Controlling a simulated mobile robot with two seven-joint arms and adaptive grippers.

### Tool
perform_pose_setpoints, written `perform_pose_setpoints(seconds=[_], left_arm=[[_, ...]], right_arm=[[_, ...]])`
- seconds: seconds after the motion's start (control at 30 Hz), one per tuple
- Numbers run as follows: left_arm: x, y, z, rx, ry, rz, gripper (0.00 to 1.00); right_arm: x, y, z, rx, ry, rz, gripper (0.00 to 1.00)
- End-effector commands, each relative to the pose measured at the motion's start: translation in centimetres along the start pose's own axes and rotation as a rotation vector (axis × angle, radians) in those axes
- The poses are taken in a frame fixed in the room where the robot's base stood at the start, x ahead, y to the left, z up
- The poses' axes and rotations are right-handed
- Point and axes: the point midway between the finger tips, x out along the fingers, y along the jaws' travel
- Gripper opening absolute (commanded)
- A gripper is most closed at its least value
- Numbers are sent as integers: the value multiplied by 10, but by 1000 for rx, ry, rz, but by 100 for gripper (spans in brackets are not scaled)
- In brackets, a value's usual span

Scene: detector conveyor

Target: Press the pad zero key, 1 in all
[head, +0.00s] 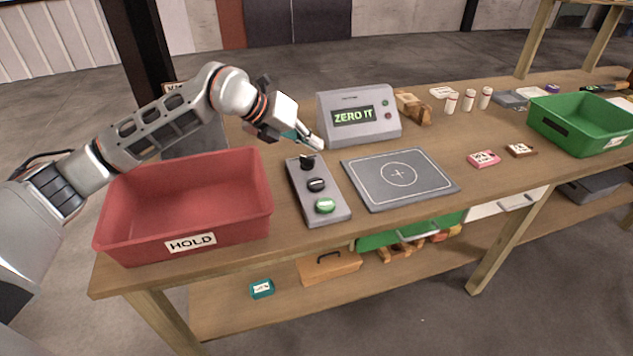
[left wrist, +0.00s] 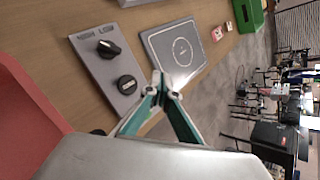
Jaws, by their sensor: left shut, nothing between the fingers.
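A grey control box (head: 335,212) on the table carries a black knob (head: 307,161) at its far end, a black round key (head: 316,185) in the middle and a green round key (head: 325,205) at the near end. Their small labels are unreadable, so I cannot tell by label which is the pad zero key. My left gripper (head: 318,143) is shut and empty, above the far end of the box. My right gripper is out of view.
A display unit (head: 360,127) reading "ZERO IT" stands behind the box. A grey pad (head: 440,191) with a circle lies right of it, empty. A red HOLD bin (head: 118,232) stands at left, a green bin (head: 575,139) at far right. Small packets (head: 484,158) lie between.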

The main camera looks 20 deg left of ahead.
Motion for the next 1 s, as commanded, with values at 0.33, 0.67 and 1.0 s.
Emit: perform_pose_setpoints(seconds=[0.33, 0.67, 1.0], left_arm=[[18, 13, -14, -2, 3, 0, 0], [50, 36, -37, -3, 5, 0, 0], [62, 44, -45, 0, 0, -1, 0]], right_arm=[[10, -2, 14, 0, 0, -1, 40], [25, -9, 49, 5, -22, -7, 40], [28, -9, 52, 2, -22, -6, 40]])
